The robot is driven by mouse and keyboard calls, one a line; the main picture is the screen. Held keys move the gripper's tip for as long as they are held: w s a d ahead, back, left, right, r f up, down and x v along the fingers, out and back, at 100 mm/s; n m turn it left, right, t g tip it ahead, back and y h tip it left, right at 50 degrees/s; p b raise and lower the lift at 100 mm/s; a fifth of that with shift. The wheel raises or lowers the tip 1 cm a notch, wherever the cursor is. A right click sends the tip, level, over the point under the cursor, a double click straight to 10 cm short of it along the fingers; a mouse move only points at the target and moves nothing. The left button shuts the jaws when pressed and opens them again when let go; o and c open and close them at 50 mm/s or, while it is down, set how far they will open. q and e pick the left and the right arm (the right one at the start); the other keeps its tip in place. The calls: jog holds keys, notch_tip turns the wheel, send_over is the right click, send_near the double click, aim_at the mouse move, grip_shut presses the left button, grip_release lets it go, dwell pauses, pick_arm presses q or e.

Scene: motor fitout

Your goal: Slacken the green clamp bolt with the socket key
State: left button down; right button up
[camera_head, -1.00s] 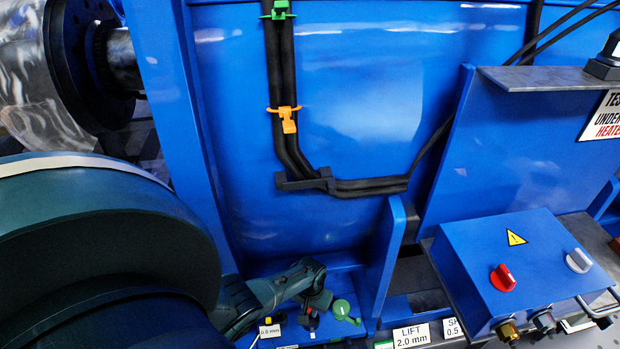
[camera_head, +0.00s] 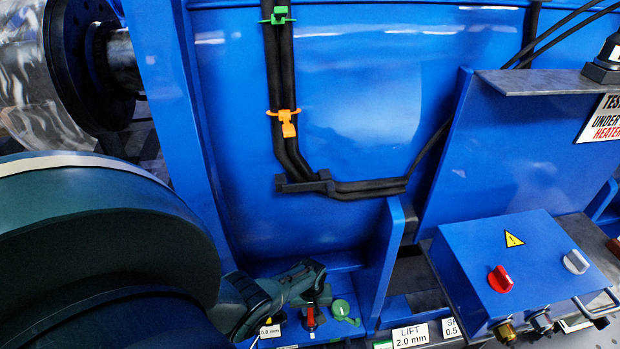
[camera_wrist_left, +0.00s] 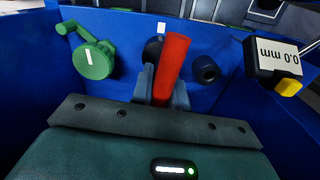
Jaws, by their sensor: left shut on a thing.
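A red-handled tool (camera_wrist_left: 173,62), which looks like the socket key, stands between the two fingers of my left gripper (camera_wrist_left: 161,90) in the left wrist view. The fingers are closed on it. Its lower end is hidden. A round green piece (camera_wrist_left: 95,60) with a white mark and a side lever, likely the green clamp bolt, is to its left there, apart from the fingers. In the head view, my left gripper (camera_head: 313,300) is low at the centre, with the red handle (camera_head: 310,316) below it and the green piece (camera_head: 341,309) just right. My right gripper is not in view.
A gauge reading 0.0 mm (camera_wrist_left: 276,62) and a black round socket (camera_wrist_left: 206,70) are close right of the red tool in the left wrist view. A blue upright plate (camera_head: 385,265) and a blue control box (camera_head: 525,265) stand right of the gripper.

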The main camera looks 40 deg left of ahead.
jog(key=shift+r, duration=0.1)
pick_arm(q)
jog(key=shift+m, duration=0.4)
notch_tip(320, 180, up, 4)
jog(key=p, duration=0.3)
jog(key=shift+f, duration=0.25)
jog(key=shift+r+p, duration=0.7)
jog(key=shift+p, duration=0.25)
jog(key=shift+r+p, duration=1.2)
jog(key=shift+r, duration=0.15)
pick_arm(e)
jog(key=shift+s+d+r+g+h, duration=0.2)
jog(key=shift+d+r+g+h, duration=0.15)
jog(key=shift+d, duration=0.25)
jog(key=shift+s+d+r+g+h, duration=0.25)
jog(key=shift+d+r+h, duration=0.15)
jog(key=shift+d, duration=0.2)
